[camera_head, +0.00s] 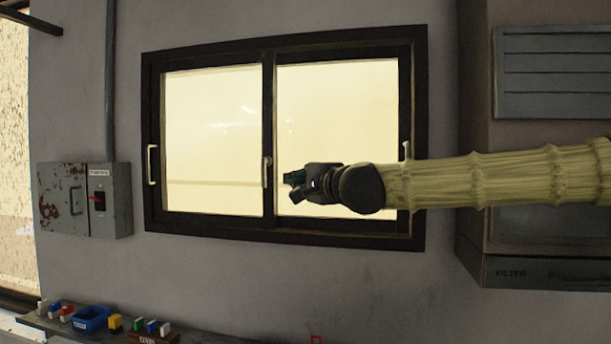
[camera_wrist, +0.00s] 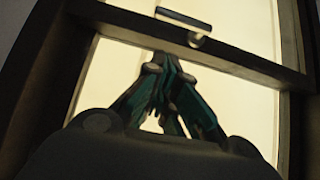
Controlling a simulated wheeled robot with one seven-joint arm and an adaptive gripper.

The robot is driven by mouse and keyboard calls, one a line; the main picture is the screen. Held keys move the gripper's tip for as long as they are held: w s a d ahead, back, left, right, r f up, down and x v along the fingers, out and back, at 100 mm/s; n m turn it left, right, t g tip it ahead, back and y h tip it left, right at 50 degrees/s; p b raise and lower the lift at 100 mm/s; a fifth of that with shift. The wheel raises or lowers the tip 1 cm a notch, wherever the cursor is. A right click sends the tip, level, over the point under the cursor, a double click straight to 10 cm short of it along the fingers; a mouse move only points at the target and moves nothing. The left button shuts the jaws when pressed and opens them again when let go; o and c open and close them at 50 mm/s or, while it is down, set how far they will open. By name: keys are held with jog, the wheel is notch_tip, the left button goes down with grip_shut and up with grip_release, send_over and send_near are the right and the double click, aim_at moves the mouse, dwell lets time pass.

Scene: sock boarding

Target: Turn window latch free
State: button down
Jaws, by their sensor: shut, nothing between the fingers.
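The window (camera_head: 345,56) has a dark frame with two bright panes and a dark middle bar. A small pale latch (camera_head: 266,171) sits on the middle bar and stands about upright. In the wrist view the latch (camera_wrist: 184,18) is a light bar with a short pivot on the dark bar, beyond my fingertips. My gripper (camera_head: 290,181) is just right of the latch in the head view, in front of the right pane. Its teal fingers (camera_wrist: 165,85) are together and empty. A gap shows between the fingertips and the latch; whether they touch cannot be told in depth.
Pale handles show on the window's left side (camera_head: 152,164) and right side (camera_head: 406,150). A grey electrical box (camera_head: 64,199) hangs at left. A filter cabinet (camera_head: 545,271) stands at right. A shelf with a blue bin (camera_head: 91,319) and small blocks is at lower left.

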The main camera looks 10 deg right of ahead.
aim_at(265, 172)
jog(key=shift+w+a+p, duration=0.3)
jog(key=shift+a+p, duration=0.05)
jog(key=shift+a, duration=0.55)
jog(key=shift+w+a+p, duration=0.3)
jog(key=shift+a, duration=0.55)
